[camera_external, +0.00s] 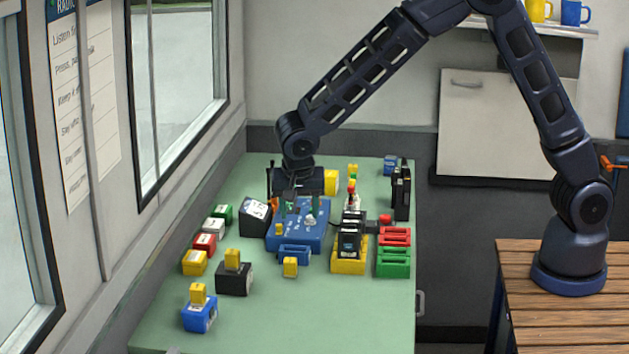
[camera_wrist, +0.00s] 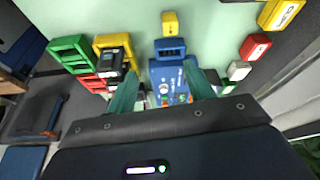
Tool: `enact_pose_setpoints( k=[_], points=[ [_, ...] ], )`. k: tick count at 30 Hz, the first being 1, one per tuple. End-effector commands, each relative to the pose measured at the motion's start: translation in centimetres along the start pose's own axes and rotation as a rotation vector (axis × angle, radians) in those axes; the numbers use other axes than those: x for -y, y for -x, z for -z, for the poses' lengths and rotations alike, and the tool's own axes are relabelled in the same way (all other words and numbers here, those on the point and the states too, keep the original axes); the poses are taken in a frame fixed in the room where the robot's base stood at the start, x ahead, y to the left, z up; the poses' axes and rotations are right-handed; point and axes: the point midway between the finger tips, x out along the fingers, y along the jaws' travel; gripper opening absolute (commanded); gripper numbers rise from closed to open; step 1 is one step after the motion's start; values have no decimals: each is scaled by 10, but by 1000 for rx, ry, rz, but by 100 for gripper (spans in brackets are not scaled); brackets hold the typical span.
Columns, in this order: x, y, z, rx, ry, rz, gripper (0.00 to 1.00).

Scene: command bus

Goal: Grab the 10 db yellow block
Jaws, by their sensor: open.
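Several small yellow blocks are in view, but I cannot read a 10 dB marking on any. One yellow block (camera_external: 290,267) stands on the green table in front of a small blue tray (camera_external: 294,254); it also shows at the top of the wrist view (camera_wrist: 170,17). Another yellow block (camera_external: 232,259) sits on a black box, and another yellow block (camera_external: 198,293) on a blue box at the front left. My gripper (camera_external: 299,212) is open above the blue control box (camera_external: 312,238), behind these blocks. Its teal fingers (camera_wrist: 163,86) are apart in the wrist view, with nothing held visible between them.
Yellow, red, white and green boxes (camera_external: 205,244) line the left side. A yellow rack (camera_external: 348,266) with dark units and red and green trays (camera_external: 394,263) stand on the right. A black tilted device (camera_external: 255,218) is left of the gripper. The front right table is clear.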

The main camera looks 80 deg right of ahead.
Motion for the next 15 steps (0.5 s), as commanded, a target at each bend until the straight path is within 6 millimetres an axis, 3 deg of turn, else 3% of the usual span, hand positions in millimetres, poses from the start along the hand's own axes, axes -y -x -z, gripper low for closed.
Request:
enact_pose_setpoints(
  k=[1, 6, 15],
  points=[
    [7, -13, -5, -9, -22, -10, 53],
    [23, -40, -15, -33, -90, -22, 53],
    [28, -60, -18, -44, -117, -26, 53]
  ],
)
